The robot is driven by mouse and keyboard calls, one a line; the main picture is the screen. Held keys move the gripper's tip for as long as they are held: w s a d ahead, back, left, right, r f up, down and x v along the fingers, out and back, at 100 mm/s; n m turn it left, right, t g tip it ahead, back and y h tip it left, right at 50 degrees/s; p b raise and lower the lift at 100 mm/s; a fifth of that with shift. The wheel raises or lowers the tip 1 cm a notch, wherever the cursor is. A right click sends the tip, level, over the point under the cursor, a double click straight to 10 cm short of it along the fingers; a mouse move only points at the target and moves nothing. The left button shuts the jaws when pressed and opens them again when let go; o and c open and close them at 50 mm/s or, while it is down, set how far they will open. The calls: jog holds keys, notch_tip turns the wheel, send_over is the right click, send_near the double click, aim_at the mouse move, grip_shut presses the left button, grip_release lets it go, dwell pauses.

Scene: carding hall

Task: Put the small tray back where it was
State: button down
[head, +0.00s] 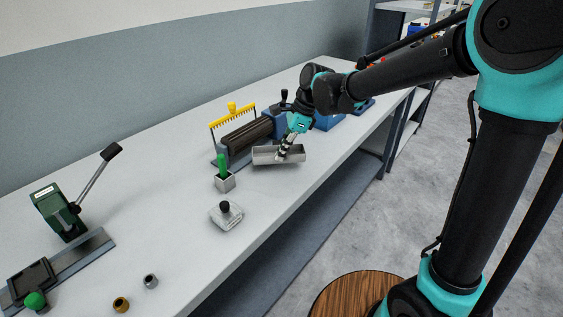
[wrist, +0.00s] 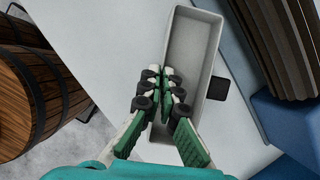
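The small tray (head: 262,157) is a shallow, light grey, rectangular tray by the front edge of the bench, in front of the roller machine. In the wrist view the tray (wrist: 198,45) runs lengthwise up the picture and looks empty inside. My gripper (head: 283,154) reaches down to it. In the wrist view my gripper (wrist: 160,75) has its fingertips close together, one on each side of the tray's left long wall, pinching it. The fingers hide part of that wall. I cannot tell whether the tray touches the bench or hangs just above it.
The roller machine (head: 247,135) with a yellow comb (head: 233,113) stands behind the tray. A green-handled tool in a small cup (head: 224,182) and a knobbed block (head: 227,217) stand nearer. A wooden barrel (head: 355,293) is on the floor.

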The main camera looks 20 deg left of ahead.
jog(key=shift+f, duration=1.8)
jog(key=shift+f, duration=0.1)
jog(key=c, duration=1.7)
grip_release()
jog(key=v, duration=1.2)
jog(key=d+f+n+t+h, duration=0.1)
jog(key=d+f+n+t, duration=0.2)
jog(key=d, duration=0.6)
jog(key=d+f+n, duration=0.3)
jog(key=d+f, duration=0.3)
jog(key=d, duration=0.4)
jog(key=s+d+f+n+t+h, duration=0.1)
jog(key=s+d+f+n, duration=0.1)
jog(key=d, duration=0.3)
jog(key=s+d+f+n+t+h, duration=0.1)
jog(key=s+d+f+n, duration=0.2)
jog(key=s+d+f, duration=0.1)
jog(key=s+d+f+n+h, duration=0.1)
jog(key=s+d+f+n, duration=0.1)
jog(key=d, duration=0.5)
jog(key=shift+s+d+f+n+t, duration=0.1)
jog(key=shift+s+f+n+t, duration=0.1)
jog(key=shift+s+f, duration=0.4)
jog(key=shift+s+f+n+t, duration=0.1)
jog(key=shift+s+f+t, duration=0.15)
jog(key=shift+s, duration=0.5)
